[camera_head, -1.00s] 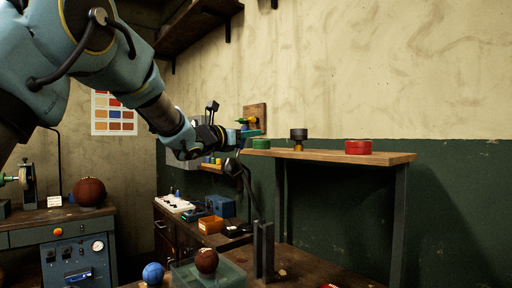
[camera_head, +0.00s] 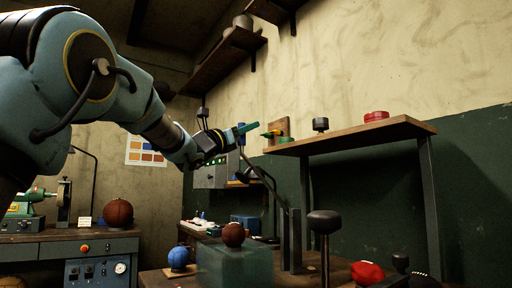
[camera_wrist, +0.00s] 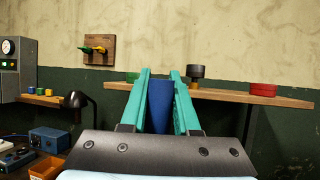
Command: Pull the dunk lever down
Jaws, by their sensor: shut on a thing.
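My gripper (camera_head: 247,128) is raised at the end of my arm, with teal fingers pointing to the right and slightly up. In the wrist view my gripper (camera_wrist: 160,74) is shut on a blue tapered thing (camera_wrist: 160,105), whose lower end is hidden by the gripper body. A greenish clear tank (camera_head: 235,265) stands low on a bench, with a brown ball (camera_head: 233,234) at its top. A black-knobbed rod (camera_head: 324,222) stands upright to the right of two dark posts (camera_head: 290,240).
A high wooden shelf (camera_head: 350,137) carries a red tin (camera_head: 376,116) and a dark-topped piece (camera_head: 320,124). A wall board with coloured handles (camera_head: 279,131) is behind my gripper. A blue ball (camera_head: 179,258) sits left of the tank.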

